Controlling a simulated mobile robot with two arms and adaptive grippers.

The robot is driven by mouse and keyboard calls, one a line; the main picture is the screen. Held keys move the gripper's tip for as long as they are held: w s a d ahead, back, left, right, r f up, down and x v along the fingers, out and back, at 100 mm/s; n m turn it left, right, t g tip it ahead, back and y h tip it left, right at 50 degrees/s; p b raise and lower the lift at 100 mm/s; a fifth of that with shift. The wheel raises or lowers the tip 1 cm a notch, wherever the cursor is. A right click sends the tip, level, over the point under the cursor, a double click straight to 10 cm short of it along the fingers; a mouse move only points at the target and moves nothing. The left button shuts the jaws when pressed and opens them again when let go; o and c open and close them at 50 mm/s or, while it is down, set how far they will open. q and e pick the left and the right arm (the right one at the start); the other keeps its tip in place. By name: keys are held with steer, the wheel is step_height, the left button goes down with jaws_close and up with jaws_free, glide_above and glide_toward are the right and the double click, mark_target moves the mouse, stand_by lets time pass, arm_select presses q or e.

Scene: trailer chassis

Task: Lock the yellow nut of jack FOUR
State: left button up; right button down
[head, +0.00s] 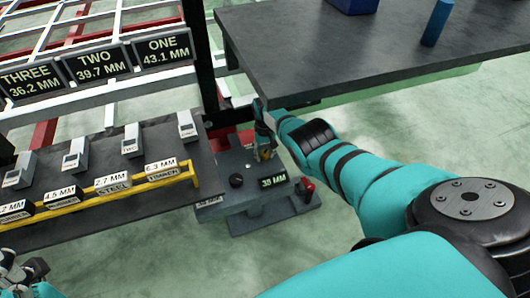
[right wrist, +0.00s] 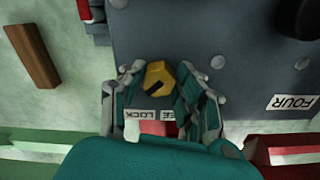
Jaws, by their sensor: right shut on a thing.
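Jack FOUR (head: 247,205) is a grey unit on the floor at the centre of the head view, with a "38 MM" display (head: 273,182). The right wrist view shows its "FOUR" label (right wrist: 290,102). The yellow nut (right wrist: 158,76) has a dark mark on it and sits between the fingers of my right gripper (right wrist: 160,90), which is shut on it. "LOCK" and partly covered "FREE" labels lie close to the nut. In the head view my right gripper (head: 264,148) reaches down to the jack. A part of my left gripper (head: 18,272) shows at the lower left edge; its fingers are unclear.
A dark tabletop (head: 400,50) lies above my right forearm. A bench (head: 95,215) at left holds several labelled blocks behind a yellow rail. Displays ONE (head: 163,50), TWO (head: 97,64) and THREE (head: 31,80) stand behind. A brown block (right wrist: 32,55) lies near the jack.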

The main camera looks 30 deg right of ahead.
mark_target(265, 153)
stand_by(0.4)
steer(key=c, duration=0.9)
jaws_free()
steer(key=shift+c, duration=0.2)
step_height(265, 153, up, 12)
